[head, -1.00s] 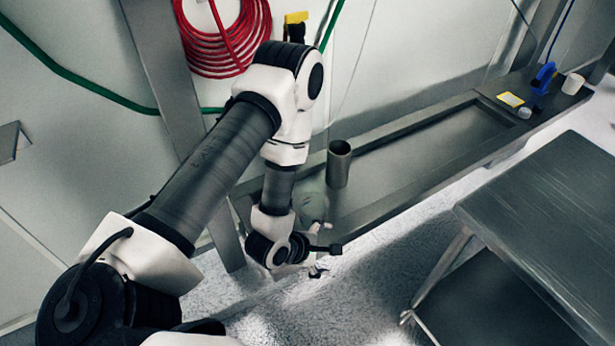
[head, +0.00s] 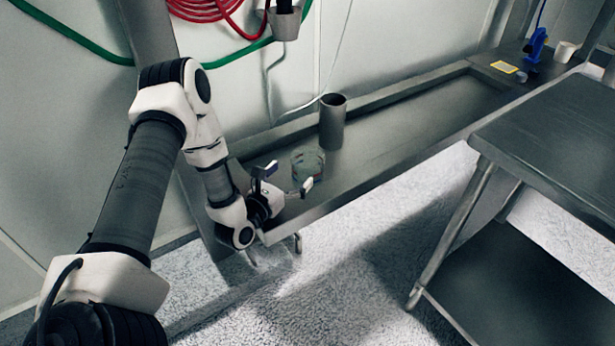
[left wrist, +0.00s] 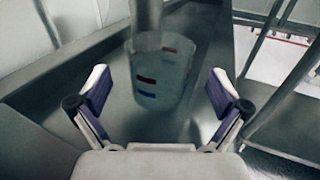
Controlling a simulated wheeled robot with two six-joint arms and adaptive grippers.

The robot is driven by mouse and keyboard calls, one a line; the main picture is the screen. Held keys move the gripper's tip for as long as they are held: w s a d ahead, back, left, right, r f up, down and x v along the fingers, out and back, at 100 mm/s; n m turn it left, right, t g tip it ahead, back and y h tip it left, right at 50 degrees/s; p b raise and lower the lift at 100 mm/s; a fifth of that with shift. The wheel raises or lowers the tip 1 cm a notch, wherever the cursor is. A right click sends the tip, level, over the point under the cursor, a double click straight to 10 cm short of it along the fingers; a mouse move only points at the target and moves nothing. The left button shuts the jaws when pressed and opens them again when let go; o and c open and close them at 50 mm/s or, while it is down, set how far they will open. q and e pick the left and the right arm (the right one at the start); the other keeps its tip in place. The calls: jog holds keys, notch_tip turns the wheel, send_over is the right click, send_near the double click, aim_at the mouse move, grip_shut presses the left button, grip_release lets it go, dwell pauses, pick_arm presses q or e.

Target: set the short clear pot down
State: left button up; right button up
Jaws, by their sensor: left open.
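The short clear pot (head: 308,166) stands upright on the near left end of the metal bench (head: 385,150). In the left wrist view the pot (left wrist: 163,78) shows red and blue marks on its side and sits ahead of the fingers, between their lines. My left gripper (head: 287,180) is open, with its two fingers apart and nothing between the tips. In the left wrist view my left gripper (left wrist: 160,95) has one finger on each side, clear of the pot. My right gripper is in no view.
A tall grey metal cylinder (head: 332,122) stands on the bench just behind the pot. A blue tool (head: 536,45), a yellow label (head: 504,67) and a white cup (head: 565,51) are at the far end. A metal table (head: 560,140) stands at right. The bench middle is clear.

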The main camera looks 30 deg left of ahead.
aim_at(316, 149)
pick_arm(q)
jog(key=w, duration=0.7)
jog(key=shift+w+r, duration=0.1)
jog(key=shift+w, duration=0.2)
jog(key=c, duration=1.3)
jog(key=shift+r, duration=0.15)
